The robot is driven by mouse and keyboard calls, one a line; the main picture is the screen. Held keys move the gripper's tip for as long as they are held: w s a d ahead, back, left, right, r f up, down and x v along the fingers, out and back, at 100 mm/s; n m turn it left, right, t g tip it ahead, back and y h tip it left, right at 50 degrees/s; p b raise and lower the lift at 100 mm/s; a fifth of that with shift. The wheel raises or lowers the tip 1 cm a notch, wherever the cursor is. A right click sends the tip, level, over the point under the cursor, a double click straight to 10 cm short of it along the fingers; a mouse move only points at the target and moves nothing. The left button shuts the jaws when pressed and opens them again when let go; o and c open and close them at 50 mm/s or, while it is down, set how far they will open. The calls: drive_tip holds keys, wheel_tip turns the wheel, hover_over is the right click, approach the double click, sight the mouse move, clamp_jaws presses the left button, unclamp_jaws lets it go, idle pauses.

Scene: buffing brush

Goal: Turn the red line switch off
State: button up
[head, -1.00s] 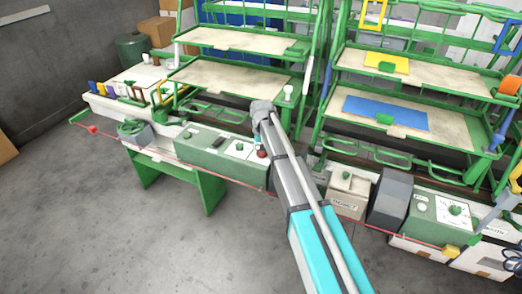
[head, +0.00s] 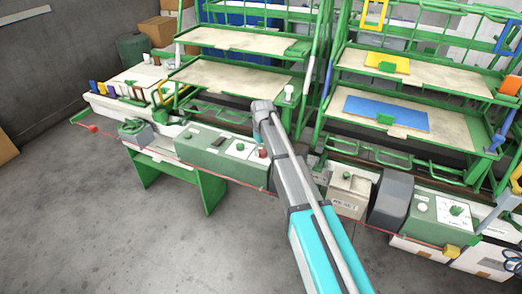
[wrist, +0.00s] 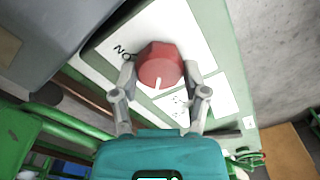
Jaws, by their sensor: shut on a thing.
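The red line switch is a faceted red knob (wrist: 160,62) on a white label plate. A white mark on its edge points down toward my gripper in the wrist view. My gripper (wrist: 160,76) has a finger on each side of the knob and is shut on it. In the head view the red knob (head: 263,153) shows at the right end of the green control box (head: 215,146), beside the end of my arm. My fingers are hidden there. Lettering beside the knob is partly covered.
A grey box (head: 390,198) and a beige box (head: 349,193) stand to the right along the bench. Green racks with shelves (head: 236,80) rise behind. A red cord runs along the front, with a red ball (head: 93,129) at left. The floor in front is clear.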

drive_tip(key=shift+w, duration=0.1)
drive_tip(key=o, duration=1.1)
drive_tip(key=shift+o, duration=0.2)
